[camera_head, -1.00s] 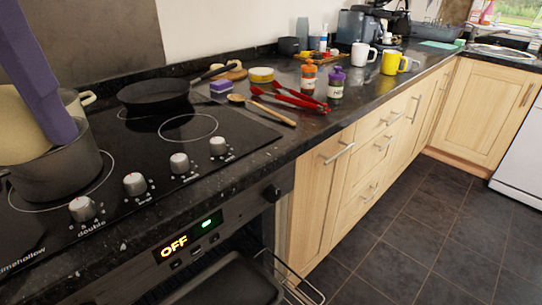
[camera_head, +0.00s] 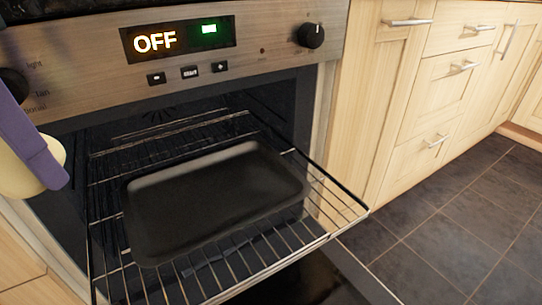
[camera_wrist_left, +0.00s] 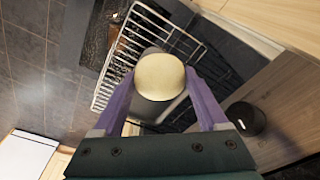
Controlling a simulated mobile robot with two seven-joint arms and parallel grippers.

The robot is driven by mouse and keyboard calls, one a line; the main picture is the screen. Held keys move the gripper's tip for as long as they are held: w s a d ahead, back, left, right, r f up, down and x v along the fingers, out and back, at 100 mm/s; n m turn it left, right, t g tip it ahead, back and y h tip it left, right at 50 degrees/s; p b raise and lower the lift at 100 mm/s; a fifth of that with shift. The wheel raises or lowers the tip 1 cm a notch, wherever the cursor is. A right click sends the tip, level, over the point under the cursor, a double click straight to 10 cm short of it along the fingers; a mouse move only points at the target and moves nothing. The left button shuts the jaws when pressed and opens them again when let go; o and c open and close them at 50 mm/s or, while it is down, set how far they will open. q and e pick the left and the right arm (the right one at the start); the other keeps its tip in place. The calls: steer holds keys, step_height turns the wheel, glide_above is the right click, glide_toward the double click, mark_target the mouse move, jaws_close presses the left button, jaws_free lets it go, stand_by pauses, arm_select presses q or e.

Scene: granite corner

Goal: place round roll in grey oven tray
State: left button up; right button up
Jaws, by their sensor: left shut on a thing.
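My left gripper (camera_head: 45,150) comes in from the left edge of the head view, and one purple finger shows beside a pale round roll (camera_head: 28,172). In the left wrist view the roll (camera_wrist_left: 159,76) sits between the two purple fingers (camera_wrist_left: 160,88), which are shut on it. The grey oven tray (camera_head: 215,195) lies on the pulled-out wire rack and looks empty. The roll is left of the tray and apart from it in the head view. In the wrist view the roll hides part of the tray (camera_wrist_left: 150,108). My right gripper is not in view.
The wire rack (camera_head: 318,240) sticks out of the open oven. The oven panel (camera_head: 180,42) with its "OFF" display is above. Wooden cupboards (camera_head: 365,105) stand to the right, with dark floor tiles (camera_head: 450,225) clear in front.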

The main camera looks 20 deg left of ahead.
arm_select(q)
steer(key=s+a+f+b, duration=0.2)
steer(key=f+b, duration=0.4)
steer(key=f, duration=0.2)
steer(key=s+a+f+b, duration=0.1)
steer(key=f+b, duration=0.5)
steer(key=f, duration=0.1)
steer(key=b, duration=0.3)
glide_above(187, 215)
steer(key=shift+s+m, duration=0.2)
steer(key=shift+m, duration=0.1)
step_height(187, 215, down, 4)
steer(key=b, duration=0.2)
steer(key=shift+r+b, duration=0.2)
steer(key=shift+b, duration=0.2)
steer(key=shift+r, duration=0.1)
steer(key=o, duration=1.3)
steer(key=shift+c, duration=0.2)
step_height(187, 215, up, 12)
steer(key=s+p, duration=0.1)
steer(key=p, duration=0.5)
steer(key=shift+s, duration=0.2)
